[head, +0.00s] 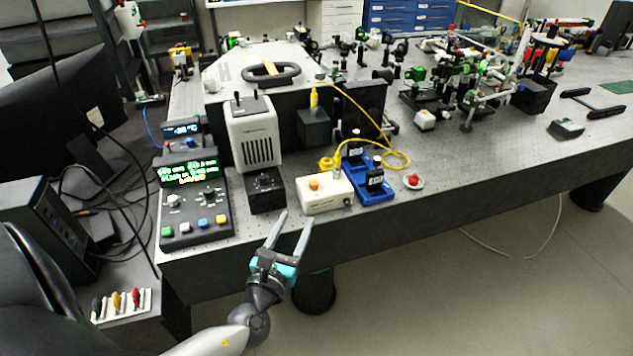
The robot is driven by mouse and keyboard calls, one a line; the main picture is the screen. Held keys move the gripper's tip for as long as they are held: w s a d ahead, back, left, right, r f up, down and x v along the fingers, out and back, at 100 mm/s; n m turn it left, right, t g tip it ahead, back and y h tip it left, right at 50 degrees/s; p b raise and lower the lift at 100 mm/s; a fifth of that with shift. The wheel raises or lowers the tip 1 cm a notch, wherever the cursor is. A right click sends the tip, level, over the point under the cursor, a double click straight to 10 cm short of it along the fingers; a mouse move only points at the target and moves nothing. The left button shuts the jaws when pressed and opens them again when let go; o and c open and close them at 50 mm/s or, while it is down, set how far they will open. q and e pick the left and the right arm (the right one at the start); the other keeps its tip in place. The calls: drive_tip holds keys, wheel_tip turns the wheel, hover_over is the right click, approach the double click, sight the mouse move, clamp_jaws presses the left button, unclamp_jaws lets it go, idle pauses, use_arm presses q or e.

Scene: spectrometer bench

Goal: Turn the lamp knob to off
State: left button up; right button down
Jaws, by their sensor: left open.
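The white lamp housing (253,137) with dark vent slots stands near the bench's front left. A black box (266,200) sits in front of it and carries a dark round knob (264,181), which looks like the lamp knob. Its pointer setting is too small to read. My left gripper (297,217) is open and empty, its two grey fingers pointing up toward the bench's front edge. It is in front of and to the right of the black box, apart from the knob. My right gripper is not in view.
A controller (194,227) with a green display and coloured buttons stands left of the black box. A white box (323,205) with an orange button stands to its right, beside a blue tray (380,187) and a yellow cable (392,150). The bench's front right surface is mostly clear.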

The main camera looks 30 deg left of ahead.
sight(312, 187)
use_arm(q)
drive_tip(key=x, duration=1.3)
drive_tip(key=shift+w+b, duration=0.2)
drive_tip(key=shift+b, duration=0.1)
clamp_jaws()
